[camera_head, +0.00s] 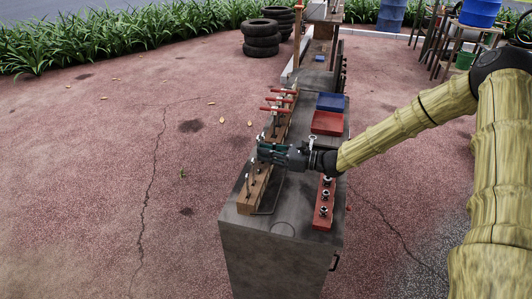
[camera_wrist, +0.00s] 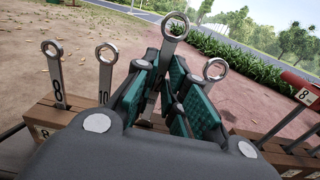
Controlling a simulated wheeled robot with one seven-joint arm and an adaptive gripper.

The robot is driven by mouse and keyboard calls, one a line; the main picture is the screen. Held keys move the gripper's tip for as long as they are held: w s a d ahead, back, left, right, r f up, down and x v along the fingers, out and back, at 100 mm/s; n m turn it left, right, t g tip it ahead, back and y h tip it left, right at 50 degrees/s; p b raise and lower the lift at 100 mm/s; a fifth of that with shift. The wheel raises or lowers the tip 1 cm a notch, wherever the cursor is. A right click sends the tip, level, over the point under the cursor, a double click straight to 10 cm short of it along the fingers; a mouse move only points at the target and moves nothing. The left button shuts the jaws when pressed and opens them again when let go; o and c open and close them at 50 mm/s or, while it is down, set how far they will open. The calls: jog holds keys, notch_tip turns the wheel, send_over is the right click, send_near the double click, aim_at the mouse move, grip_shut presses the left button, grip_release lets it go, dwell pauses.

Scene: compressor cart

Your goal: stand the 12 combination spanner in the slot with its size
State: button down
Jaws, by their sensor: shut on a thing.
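My gripper (camera_head: 270,152) is over the long wooden rack (camera_head: 252,200) on the cart's left edge. In the wrist view its green-padded fingers (camera_wrist: 166,98) are shut on a steel spanner (camera_wrist: 174,32), which stands nearly upright, ring end up. The fingers hide its size mark, and its lower end is hidden, so I cannot tell whether it is in a slot. Spanners marked 8 (camera_wrist: 55,75) and 10 (camera_wrist: 105,75) stand in the rack to the left. Another ring-ended spanner (camera_wrist: 214,70) stands just right of the fingers, its number hidden.
Red-handled tools (camera_head: 283,100) stand farther along the rack; one handle (camera_wrist: 298,82) shows close at the right in the wrist view. A red tray (camera_head: 327,123), a blue tray (camera_head: 331,102) and a red socket holder (camera_head: 323,204) lie on the cart top (camera_head: 290,205).

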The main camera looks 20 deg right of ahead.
jog(key=shift+f+b, duration=1.2)
jog(key=shift+f, duration=0.4)
jog(key=c, duration=1.4)
grip_release()
jog(key=shift+d, duration=0.1)
jog(key=v, duration=1.1)
jog(key=shift+s+d, duration=0.25)
jog(key=shift+s, duration=0.05)
